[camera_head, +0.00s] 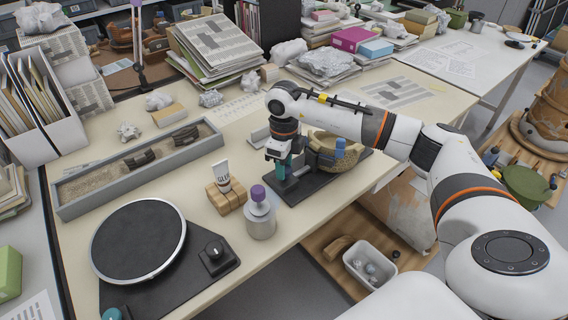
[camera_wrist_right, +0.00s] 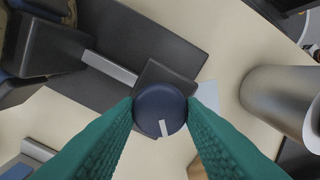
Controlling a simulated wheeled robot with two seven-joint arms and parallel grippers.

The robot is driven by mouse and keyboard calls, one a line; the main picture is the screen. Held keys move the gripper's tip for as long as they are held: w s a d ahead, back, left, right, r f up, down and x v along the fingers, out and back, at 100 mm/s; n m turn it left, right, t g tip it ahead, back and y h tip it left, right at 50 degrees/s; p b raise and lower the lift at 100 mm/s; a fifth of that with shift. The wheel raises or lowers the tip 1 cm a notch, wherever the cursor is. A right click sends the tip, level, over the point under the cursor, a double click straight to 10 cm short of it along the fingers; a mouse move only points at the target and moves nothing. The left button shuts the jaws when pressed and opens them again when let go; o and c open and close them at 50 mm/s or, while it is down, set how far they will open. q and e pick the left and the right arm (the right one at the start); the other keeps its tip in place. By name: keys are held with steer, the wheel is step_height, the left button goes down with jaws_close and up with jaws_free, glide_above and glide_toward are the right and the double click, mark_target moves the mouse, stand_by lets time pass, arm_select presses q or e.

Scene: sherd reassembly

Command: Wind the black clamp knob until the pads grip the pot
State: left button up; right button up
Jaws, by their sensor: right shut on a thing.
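The black clamp knob (camera_wrist_right: 159,110) is a round dark knob with a pale mark, seen from above in the right wrist view. My right gripper (camera_wrist_right: 160,112) has its teal fingers shut on it, one on each side. In the head view, my right gripper (camera_head: 284,170) points down at the left part of the clamp's dark base (camera_head: 310,186), and it hides the knob. The tan pot (camera_head: 347,160) stands on the clamp's right part, with blue pads (camera_head: 341,147) beside it. I cannot tell whether the pads touch the pot. My left gripper is not in view.
A grey metal bottle with a purple cap (camera_head: 260,216) and a wooden block (camera_head: 230,198) holding a white tube stand close to the clamp. A black turntable (camera_head: 138,240) is at the front left. A long sand tray (camera_head: 100,187) lies behind.

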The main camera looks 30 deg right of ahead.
steer(key=shift+m, duration=0.3)
steer(key=o, duration=1)
steer(key=shift+r, duration=0.15)
step_height(320, 180, up, 12)
steer(key=shift+f, duration=0.1)
stand_by(0.4)
